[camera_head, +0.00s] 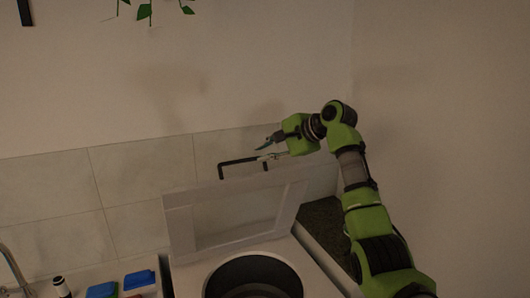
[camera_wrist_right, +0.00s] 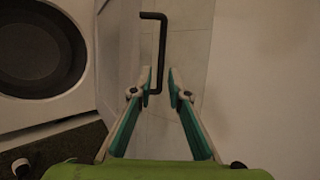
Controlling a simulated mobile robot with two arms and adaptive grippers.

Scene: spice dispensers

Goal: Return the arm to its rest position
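My right arm reaches in from the lower right in the head view. Its gripper (camera_head: 263,152) is by the right end of a black bar handle (camera_head: 240,162) on a pale framed door panel (camera_head: 180,228). In the right wrist view the two fingers of this gripper (camera_wrist_right: 160,76) stand apart. The lower end of the black handle (camera_wrist_right: 163,45) shows between the fingertips, close to the left finger. I cannot tell whether they touch. Nothing is clamped. My left gripper is not in view.
A white appliance with a round dark opening (camera_head: 253,279) is below the panel; it is at left in the wrist view (camera_wrist_right: 40,52). Blue containers (camera_head: 138,280) and a small dark bottle (camera_head: 62,287) stand at lower left. Bare wall (camera_head: 450,130) is at right.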

